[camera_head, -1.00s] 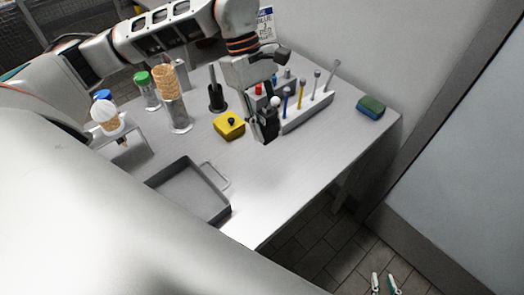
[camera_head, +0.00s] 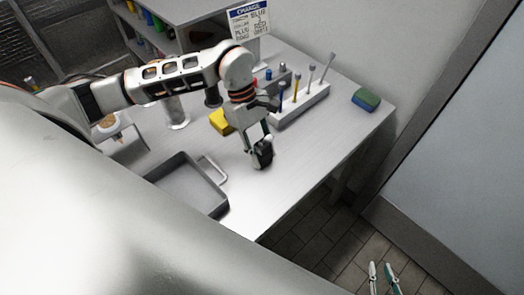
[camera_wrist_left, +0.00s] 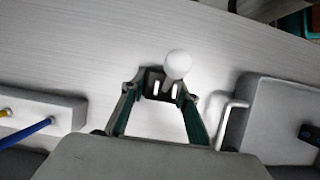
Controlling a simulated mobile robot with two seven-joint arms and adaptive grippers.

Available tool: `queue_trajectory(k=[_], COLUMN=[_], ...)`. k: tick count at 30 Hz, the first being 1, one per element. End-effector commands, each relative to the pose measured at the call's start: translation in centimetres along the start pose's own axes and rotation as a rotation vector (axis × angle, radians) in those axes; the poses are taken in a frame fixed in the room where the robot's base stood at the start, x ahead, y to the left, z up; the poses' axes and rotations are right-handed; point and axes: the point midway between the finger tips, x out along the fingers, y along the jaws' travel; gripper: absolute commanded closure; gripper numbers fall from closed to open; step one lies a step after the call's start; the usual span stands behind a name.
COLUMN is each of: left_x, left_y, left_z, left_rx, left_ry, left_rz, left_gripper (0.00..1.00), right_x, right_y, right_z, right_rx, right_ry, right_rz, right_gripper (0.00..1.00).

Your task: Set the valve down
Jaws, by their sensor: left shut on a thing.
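The valve (camera_head: 264,158) is a small black block with a white ball knob, seen from above in the left wrist view (camera_wrist_left: 155,84). My left gripper (camera_head: 260,148) is shut on it, with one teal finger on each side in the left wrist view (camera_wrist_left: 160,92). The valve is over the bare table between the grey tray and the tool rack. I cannot tell whether its underside touches the table. My right gripper (camera_head: 383,280) shows at the bottom right over the floor, its two fingertips apart and nothing between them.
The table (camera_head: 292,172) has bare room around the valve. A grey tray with a handle (camera_head: 188,160) lies to the left. A tool rack (camera_head: 305,103), a yellow block (camera_head: 219,121) and a blue-green sponge (camera_head: 366,100) are behind. A sign (camera_head: 250,20) stands at the back.

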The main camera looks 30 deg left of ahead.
Motion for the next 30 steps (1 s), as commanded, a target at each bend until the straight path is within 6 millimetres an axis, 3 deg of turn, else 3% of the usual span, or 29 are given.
queue_trajectory(k=[7,8,9,22,26,30], left_x=[0.2,0.2,0.1,-0.3,-1.9,-4.7], left_y=[0.0,0.0,0.0,0.1,0.1,0.2], left_z=[-0.1,-0.1,-0.1,0.1,0.0,-0.1], left_rx=[0.0,0.0,0.0,0.001,0.001,0.0], left_ry=[0.0,0.0,0.0,0.0,0.003,0.004], left_rz=[0.0,0.0,0.0,0.002,0.004,0.006], left_gripper=[0.94,0.65,0.54,0.53,0.53,0.53], right_x=[0.1,0.1,0.1,0.0,0.1,0.2], right_y=[-0.1,-0.1,-0.1,0.0,0.0,0.0], right_z=[0.4,0.4,0.4,0.1,0.1,0.3], right_rx=[0.0,0.0,0.0,0.0,0.0,0.0], right_ry=[-0.004,-0.004,-0.005,-0.003,0.0,0.0], right_rz=[-0.001,-0.001,-0.001,0.0,0.0,0.0], right_gripper=[0.79,0.79,0.79,0.79,0.79,0.79])
